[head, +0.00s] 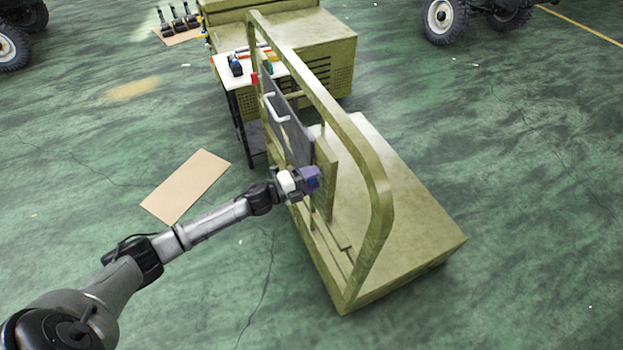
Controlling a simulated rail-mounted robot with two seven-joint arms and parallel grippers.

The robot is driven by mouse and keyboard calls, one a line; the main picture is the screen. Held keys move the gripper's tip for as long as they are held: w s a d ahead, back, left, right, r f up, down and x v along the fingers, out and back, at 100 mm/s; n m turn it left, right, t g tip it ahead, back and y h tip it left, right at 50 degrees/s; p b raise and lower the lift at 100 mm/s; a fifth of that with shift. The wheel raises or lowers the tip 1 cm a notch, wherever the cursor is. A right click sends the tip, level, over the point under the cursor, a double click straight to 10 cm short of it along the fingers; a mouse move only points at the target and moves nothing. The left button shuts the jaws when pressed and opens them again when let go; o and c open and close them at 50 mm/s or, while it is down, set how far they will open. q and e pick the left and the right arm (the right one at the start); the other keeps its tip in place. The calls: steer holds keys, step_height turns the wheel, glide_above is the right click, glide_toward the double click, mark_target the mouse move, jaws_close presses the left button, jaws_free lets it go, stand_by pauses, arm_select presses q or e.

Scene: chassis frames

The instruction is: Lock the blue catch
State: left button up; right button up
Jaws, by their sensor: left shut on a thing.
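The blue catch (313,181) shows as a small blue-purple part at the near end of a dark grey panel (287,130) in the olive frame. My left gripper (303,183) comes in from the left and is shut on the blue catch. The fingers hide part of it, so its exact position is hard to tell. The panel stands upright and has a white handle (279,107). A small red part (254,79) sits at the panel's far end. My right gripper is not in view.
The olive tubular frame (378,190) rises over a flat olive base (420,230) right of my gripper. A white-topped table (226,68) with tools stands behind, before an olive cabinet (325,38). A cardboard sheet (187,186) lies on the floor.

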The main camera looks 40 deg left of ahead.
arm_select(q)
steer(key=shift+m, duration=0.4)
stand_by(0.3)
steer(key=o, duration=0.9)
steer(key=shift+s, duration=0.1)
steer(key=shift+s+a, duration=0.15)
steer(key=shift+s, duration=0.1)
steer(key=p+v, duration=0.1)
steer(key=v, duration=1.2)
